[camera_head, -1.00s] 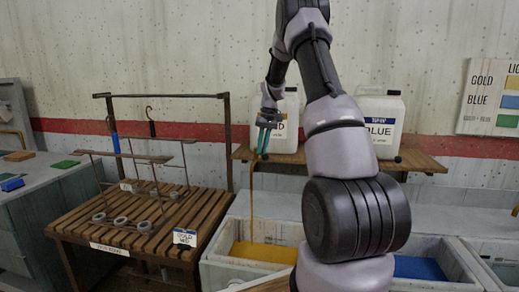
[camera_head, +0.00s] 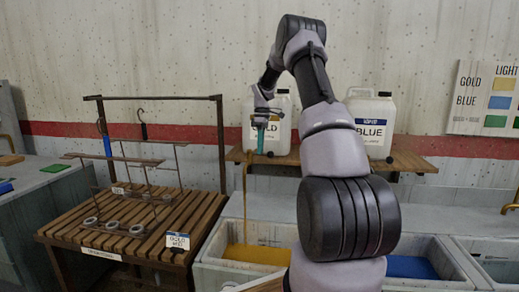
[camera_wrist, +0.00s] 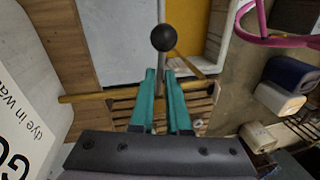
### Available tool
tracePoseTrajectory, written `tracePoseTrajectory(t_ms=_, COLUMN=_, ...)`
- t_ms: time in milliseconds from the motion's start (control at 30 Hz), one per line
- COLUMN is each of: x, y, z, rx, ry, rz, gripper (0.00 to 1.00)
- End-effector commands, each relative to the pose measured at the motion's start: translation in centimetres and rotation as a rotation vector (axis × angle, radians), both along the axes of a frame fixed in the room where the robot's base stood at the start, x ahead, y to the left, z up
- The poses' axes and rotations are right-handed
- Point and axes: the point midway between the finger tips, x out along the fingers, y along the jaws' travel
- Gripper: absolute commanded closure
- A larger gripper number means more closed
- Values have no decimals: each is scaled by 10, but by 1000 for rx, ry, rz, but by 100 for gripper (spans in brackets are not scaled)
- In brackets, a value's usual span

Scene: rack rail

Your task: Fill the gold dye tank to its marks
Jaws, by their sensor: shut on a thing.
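A white jug labelled GOLD (camera_head: 281,125) stands on the wall shelf, partly hidden by my gripper (camera_head: 261,138). The gripper's teal fingers are shut on a thin lever with a black ball knob (camera_wrist: 163,38), at the front of the jug. A thin gold-brown line, seemingly dye running, drops from beside the gripper to the gold tank (camera_head: 240,268). Gold dye (camera_head: 258,254) lies in that tank, with its right part hidden by my arm. The tank's marks cannot be made out.
A BLUE jug (camera_head: 372,122) stands to the right on the shelf (camera_head: 415,163), above a tank of blue dye (camera_head: 412,267). A slatted bench (camera_head: 75,235) with a wire rack and rings stands left. A colour chart (camera_head: 490,98) hangs on the wall.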

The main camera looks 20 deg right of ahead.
Motion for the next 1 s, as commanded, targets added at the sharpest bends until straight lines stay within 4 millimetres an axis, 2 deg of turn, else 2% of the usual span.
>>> tracePoseTrajectory(t_ms=300, x=5, y=-3, z=0, rx=-2, ry=-2, rz=106, gripper=100)
tracePoseTrajectory(t_ms=800, x=6, y=-4, z=1, rx=-4, ry=-4, rz=126, gripper=100)
tracePoseTrajectory(t_ms=833, x=6, y=-4, z=1, rx=-4, ry=-4, rz=126, gripper=82)
tracePoseTrajectory(t_ms=900, x=6, y=-4, z=1, rx=-4, ry=-4, rz=126, gripper=55)
tracePoseTrajectory(t_ms=1000, x=5, y=-4, z=0, rx=-2, ry=-2, rz=125, gripper=55)
